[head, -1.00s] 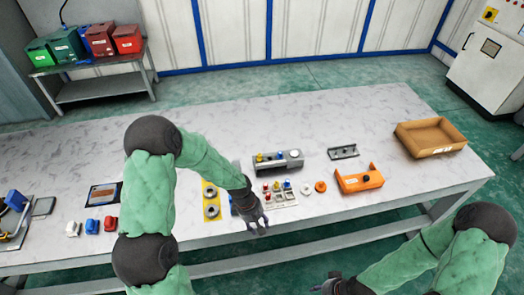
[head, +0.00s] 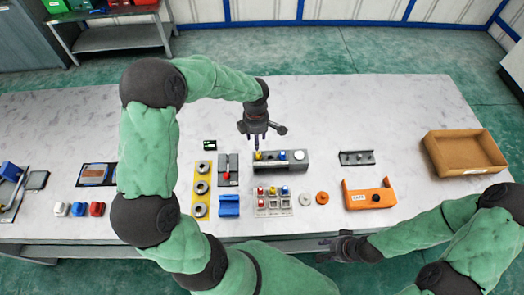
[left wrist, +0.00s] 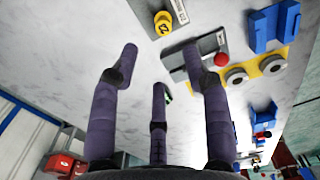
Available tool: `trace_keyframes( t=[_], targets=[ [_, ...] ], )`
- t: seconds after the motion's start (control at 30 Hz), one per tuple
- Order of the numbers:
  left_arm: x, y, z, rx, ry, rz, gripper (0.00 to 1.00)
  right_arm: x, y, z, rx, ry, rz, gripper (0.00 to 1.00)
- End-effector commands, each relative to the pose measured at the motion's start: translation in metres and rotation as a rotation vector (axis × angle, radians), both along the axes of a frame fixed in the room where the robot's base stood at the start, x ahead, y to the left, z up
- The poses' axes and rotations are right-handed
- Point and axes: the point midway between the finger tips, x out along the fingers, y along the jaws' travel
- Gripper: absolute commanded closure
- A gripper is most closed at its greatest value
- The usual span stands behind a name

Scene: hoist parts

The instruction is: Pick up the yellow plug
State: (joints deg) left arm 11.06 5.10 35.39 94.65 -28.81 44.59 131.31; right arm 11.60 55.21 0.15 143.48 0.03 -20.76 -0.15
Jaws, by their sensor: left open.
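The yellow plug (head: 258,156) stands at the left end of a dark grey block (head: 300,166) in the head view. The left wrist view also shows the yellow plug (left wrist: 163,22), at the top and beyond the fingertips. My left gripper (head: 256,143) is above and just behind that end of the block, pointing down. In the left wrist view its three fingers (left wrist: 160,75) are spread and empty, apart from the plug. My right gripper (head: 322,250) is at the table's front edge, fingertips apart, with nothing seen in it.
A blue plug (head: 281,155) shares the block. In front is a pale tray (head: 273,211) with small coloured plugs. A yellow plate with rings (head: 191,203) and a blue part (head: 229,206) lie left. An orange holder (head: 369,200) and cardboard box (head: 466,153) are right. The back middle is clear.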

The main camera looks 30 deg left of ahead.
Motion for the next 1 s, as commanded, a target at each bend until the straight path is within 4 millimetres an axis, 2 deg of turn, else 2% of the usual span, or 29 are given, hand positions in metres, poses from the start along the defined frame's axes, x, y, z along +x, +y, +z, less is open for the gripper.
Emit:
trace_keyframes(
  t=[0.03,0.1,0.2,0.47,0.8,1.0],
  targets=[
    [-0.002,-0.001,-0.012,-0.001,0.006,0.0,0.53,0.0,0.0,-0.003,0.0,0.0,0.0,0.6],
    [-0.001,-0.001,-0.021,-0.002,0.003,0.0,0.53,0.0,0.0,-0.004,0.0,0.0,0.0,0.6],
    [-0.001,-0.001,-0.032,-0.002,0.003,-0.002,0.53,0.0,0.0,-0.005,0.0,0.0,0.0,0.6],
    [-0.001,-0.003,-0.044,-0.002,0.002,-0.002,0.53,0.001,0.0,-0.006,0.0,-0.001,0.0,0.6],
    [-0.004,-0.01,-0.087,-0.002,0.002,-0.002,0.53,0.001,0.0,-0.012,0.0,-0.001,0.0,0.6],
    [-0.004,-0.01,-0.089,-0.002,0.0,-0.002,0.53,0.001,0.0,-0.012,0.0,-0.001,0.0,0.6]
  ],
)
